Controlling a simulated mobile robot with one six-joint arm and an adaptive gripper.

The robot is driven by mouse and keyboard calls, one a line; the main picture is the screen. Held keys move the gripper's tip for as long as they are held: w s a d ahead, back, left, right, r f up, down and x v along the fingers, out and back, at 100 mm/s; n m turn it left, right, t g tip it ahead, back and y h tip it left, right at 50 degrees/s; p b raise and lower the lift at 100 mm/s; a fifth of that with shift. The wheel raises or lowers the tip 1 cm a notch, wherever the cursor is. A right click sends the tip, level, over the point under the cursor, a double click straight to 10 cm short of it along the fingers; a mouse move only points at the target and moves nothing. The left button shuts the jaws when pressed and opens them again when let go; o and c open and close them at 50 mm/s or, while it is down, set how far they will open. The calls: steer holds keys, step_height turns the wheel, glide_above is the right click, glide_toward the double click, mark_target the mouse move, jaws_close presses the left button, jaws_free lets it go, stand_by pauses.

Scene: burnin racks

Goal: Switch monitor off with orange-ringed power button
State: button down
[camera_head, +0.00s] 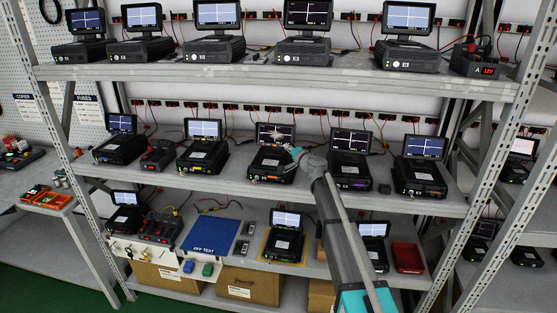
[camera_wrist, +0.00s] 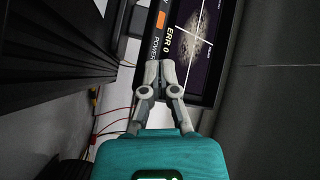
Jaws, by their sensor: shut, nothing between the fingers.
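The monitor (camera_head: 273,135) stands on a black unit (camera_head: 270,164) at the middle of the middle shelf. Its screen is lit with white crosshair lines and a pale blotch. In the wrist view the screen (camera_wrist: 203,45) appears turned sideways, with "ERR 0" lettering beside it and "POWER" on the dark bezel. An orange patch (camera_wrist: 161,19) shows on the bezel. My gripper (camera_wrist: 159,66) is shut and empty, its fingertips at the bezel beside the "POWER" label; I cannot tell whether they touch. No ringed button is distinguishable; the fingertips may hide it. My gripper (camera_head: 294,152) is just right of the monitor in the head view.
Similar units with lit monitors stand along the shelves, including a close neighbour (camera_head: 349,160) on the right. Red and black cables run behind. Below are a blue mat (camera_head: 211,241), a red tray (camera_head: 407,257) and cardboard boxes (camera_head: 248,286).

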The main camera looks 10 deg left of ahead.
steer(key=shift+s+r, duration=0.1)
steer(key=shift+s, duration=0.1)
steer(key=shift+s+r, duration=0.15)
steer(key=shift+s, duration=0.25)
steer(key=shift+s, duration=0.15)
stand_by(0.3)
steer(key=shift+s+a+r+p, duration=0.1)
steer(key=shift+s+r+p, duration=0.25)
steer(key=shift+s, duration=0.55)
steer(key=shift+s+a+r+p, duration=0.1)
steer(key=shift+s+r+p, duration=0.3)
steer(key=shift+s, duration=0.5)
steer(key=shift+s+a+r+p, duration=0.15)
steer(key=shift+s+p, duration=0.3)
steer(key=shift+s, duration=0.45)
